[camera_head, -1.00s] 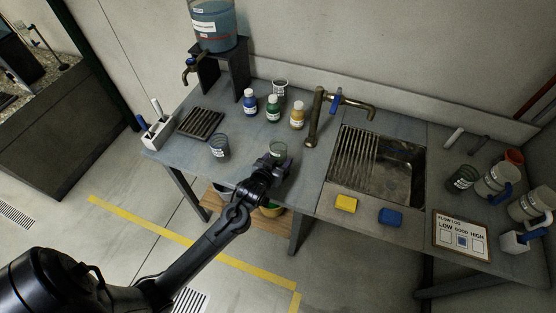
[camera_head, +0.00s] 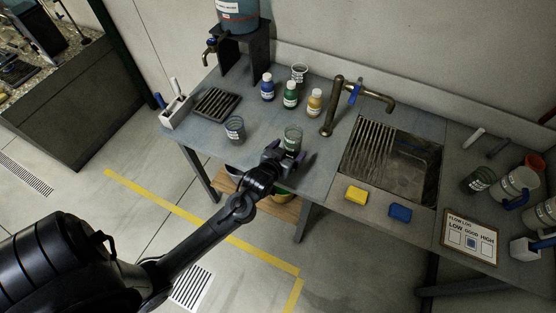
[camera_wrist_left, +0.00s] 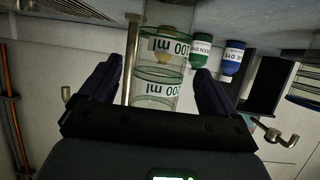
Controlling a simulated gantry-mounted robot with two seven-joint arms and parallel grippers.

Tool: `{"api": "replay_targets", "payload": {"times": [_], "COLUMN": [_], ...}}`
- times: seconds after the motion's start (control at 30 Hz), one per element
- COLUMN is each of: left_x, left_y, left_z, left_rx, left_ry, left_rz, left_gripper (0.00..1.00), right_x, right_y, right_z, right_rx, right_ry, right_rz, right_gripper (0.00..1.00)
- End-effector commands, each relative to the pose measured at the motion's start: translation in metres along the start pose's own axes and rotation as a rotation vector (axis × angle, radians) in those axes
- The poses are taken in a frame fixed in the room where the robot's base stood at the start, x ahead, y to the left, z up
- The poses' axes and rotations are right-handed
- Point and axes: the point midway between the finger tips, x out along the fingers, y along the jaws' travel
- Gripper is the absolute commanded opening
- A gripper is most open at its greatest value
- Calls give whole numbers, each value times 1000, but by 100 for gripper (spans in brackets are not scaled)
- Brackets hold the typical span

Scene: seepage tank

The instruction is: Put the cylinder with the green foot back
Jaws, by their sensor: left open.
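The clear cylinder with a green tint (camera_head: 293,137) stands upright on the grey bench, near its front edge. In the left wrist view the cylinder (camera_wrist_left: 162,75) appears upside down, with ml markings and greenish rings. Its foot is not clearly visible. My left gripper (camera_head: 285,150) is open at the near side of the cylinder. In the wrist view the cylinder shows between the spread fingers (camera_wrist_left: 157,85); I cannot tell whether they touch it. A second, greyish-blue cylinder (camera_head: 234,131) stands to the left. My right gripper is not in view.
Blue (camera_head: 267,88), green (camera_head: 290,95) and yellow (camera_head: 315,103) bottles stand behind the cylinder, with a white cup (camera_head: 299,73) beyond. A dark slatted rack (camera_head: 217,102) lies left. A brass tap (camera_head: 331,112) and sink (camera_head: 412,178) are right. Bench between the cylinders is clear.

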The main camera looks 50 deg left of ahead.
Motion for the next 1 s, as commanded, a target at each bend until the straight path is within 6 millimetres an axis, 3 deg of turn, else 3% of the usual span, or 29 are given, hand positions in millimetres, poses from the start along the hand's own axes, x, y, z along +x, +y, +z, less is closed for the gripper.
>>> {"api": "replay_targets", "payload": {"times": [0.3,0.57,0.77,1.0], "left_x": [-60,-87,-117,-192], "left_y": [1,2,26,52], "left_z": [1,2,28,76], "left_rx": [0,4,54,212], "left_ry": [-3,-16,-204,-582], "left_rz": [2,9,98,234], "left_gripper": [90,90,90,90], "right_x": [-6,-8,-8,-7], "right_y": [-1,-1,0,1], "right_z": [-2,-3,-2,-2], "right_rx": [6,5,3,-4], "right_ry": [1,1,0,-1], "right_rz": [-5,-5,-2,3], "right_gripper": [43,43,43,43]}}
